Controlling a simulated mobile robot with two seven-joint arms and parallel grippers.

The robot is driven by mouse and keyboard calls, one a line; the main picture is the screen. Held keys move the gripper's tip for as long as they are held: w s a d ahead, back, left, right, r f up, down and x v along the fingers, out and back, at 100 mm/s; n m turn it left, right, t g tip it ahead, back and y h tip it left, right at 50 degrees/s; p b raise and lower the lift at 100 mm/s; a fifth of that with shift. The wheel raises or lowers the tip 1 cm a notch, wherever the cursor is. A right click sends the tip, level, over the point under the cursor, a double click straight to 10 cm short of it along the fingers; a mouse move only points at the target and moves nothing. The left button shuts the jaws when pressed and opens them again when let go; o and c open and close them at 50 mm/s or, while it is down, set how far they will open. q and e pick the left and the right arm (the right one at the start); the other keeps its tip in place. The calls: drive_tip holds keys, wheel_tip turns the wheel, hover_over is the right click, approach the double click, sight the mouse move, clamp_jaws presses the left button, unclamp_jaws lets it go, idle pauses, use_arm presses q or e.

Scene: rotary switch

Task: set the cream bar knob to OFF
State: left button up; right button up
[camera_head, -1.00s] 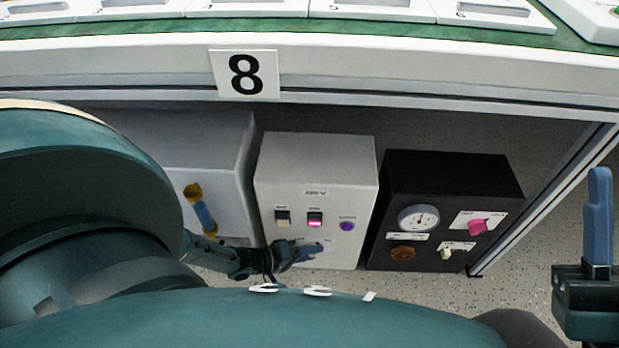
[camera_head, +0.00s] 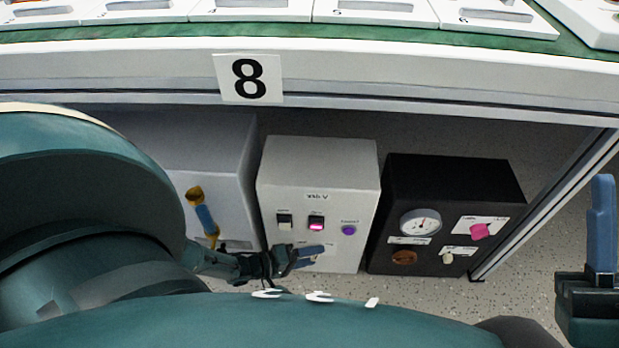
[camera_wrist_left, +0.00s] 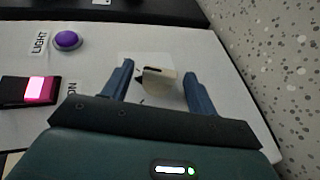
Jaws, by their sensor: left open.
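The cream bar knob (camera_wrist_left: 160,79) sits on a pale plate on the white box's front panel. In the left wrist view its bar lies roughly across the picture, and the marks around it are too small to read. My left gripper (camera_wrist_left: 158,78) is open, with one blue finger on each side of the knob and a gap to each. My right gripper (camera_head: 602,225) is at the right edge, partly cut off.
A black box (camera_head: 450,175) with a gauge and knobs stands at right, a grey box (camera_head: 225,140) at left. The table edge (camera_head: 400,75) runs above.

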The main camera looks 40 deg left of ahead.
use_arm(q)
drive_tip(key=p+v, duration=0.3)
drive_tip(key=v, duration=1)
use_arm(e)
drive_tip(key=f+m+h, duration=0.1)
drive_tip(key=m+h, duration=0.1)
drive_tip(key=f+m+h, duration=0.2)
drive_tip(key=shift+w+a+f+m, duration=0.2)
drive_tip(key=shift+w+f+m, duration=0.1)
drive_tip(key=shift+w, duration=0.1)
use_arm(q)
drive_tip(key=shift+s, duration=0.15)
